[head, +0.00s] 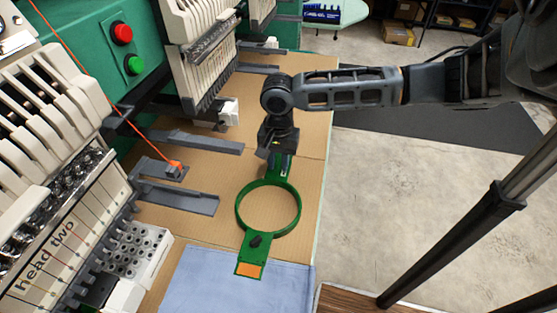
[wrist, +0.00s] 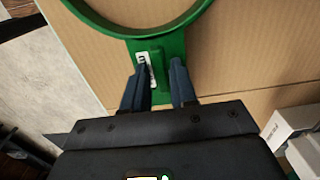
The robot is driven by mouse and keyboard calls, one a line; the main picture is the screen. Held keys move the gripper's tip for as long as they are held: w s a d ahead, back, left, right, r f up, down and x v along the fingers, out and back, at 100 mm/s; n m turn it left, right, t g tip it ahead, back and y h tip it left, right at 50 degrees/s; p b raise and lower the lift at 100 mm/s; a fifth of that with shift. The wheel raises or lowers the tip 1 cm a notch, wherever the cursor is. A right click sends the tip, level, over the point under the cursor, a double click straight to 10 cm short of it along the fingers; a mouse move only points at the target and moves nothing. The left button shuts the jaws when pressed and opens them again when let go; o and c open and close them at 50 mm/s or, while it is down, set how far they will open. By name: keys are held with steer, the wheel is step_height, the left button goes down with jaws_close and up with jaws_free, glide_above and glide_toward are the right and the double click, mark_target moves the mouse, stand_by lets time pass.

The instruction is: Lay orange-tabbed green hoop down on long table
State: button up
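The green hoop (head: 240,222) is a round ring with an orange tab (head: 248,270) at its near end and a green arm at its far end. My gripper (head: 281,153) is at that far arm. In the wrist view, the fingers of my gripper (wrist: 161,68) stand on both sides of a raised part of the hoop's arm (wrist: 161,70) and look shut on it. A white label shows beside the left finger. The hoop is over the long tan table (head: 305,160), roughly flat. I cannot tell whether it touches the table.
A blue cloth (head: 220,285) covers the table's near part, under the orange tab. Embroidery machine heads (head: 60,215) and grey arms (head: 180,197) stand along the left. An orange thread runs to a small orange piece (head: 174,167). The table's right edge borders open concrete floor (head: 400,180).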

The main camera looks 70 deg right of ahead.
steer(key=shift+o, duration=1.4)
step_height(320, 180, up, 8)
steer(key=shift+f, duration=0.1)
